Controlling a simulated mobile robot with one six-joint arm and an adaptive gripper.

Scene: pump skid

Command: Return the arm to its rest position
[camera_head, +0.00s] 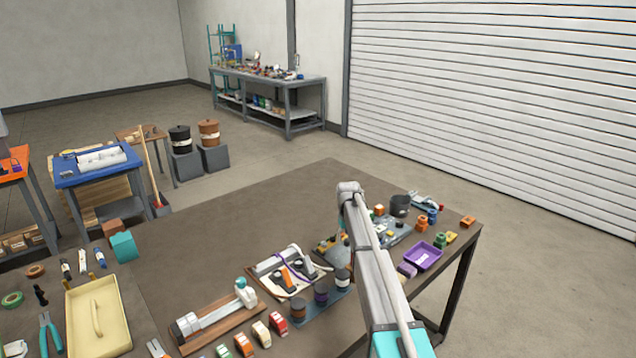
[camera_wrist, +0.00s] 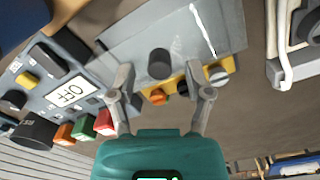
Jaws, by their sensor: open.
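My arm (camera_head: 378,270) reaches out from the lower right over the brown table and bends at an elbow above its far part. In the wrist view, my gripper (camera_wrist: 162,88) is open, with its two fingers spread apart and nothing between them. Beyond the fingertips are a grey plate with a dark round knob (camera_wrist: 160,64) and a yellow strip (camera_wrist: 188,82) with orange, black and grey knobs. I cannot tell the exact gap between fingers and strip. In the head view, the gripper is mostly hidden behind my arm.
A control box with an OFF display (camera_wrist: 72,92) and coloured buttons lies left in the wrist view. In the head view, a purple tray (camera_head: 423,256), a black cup (camera_head: 400,205) and several small parts stand right of my arm. The table's far middle (camera_head: 270,215) is clear.

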